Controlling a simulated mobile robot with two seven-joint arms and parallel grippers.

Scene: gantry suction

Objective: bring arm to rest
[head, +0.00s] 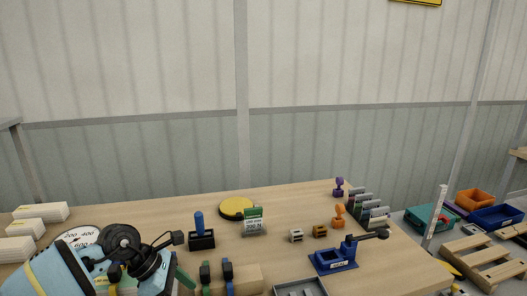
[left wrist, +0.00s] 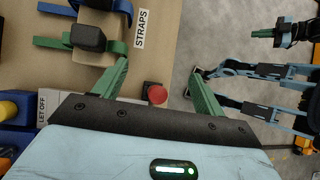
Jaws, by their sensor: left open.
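My left arm enters the head view at the lower left, light blue with a black round joint. Its gripper is mostly cut off at the bottom, with a green finger (head: 184,276) showing near the table front.
Straps (left wrist: 85,38) lie over a block beside my left fingers. The wooden table (head: 285,205) also holds a blue-handled block (head: 201,238), a yellow disc (head: 236,208), a blue device (head: 334,258) and a grey tray (head: 300,288). Bins (head: 495,217) and pallets stand at the right.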

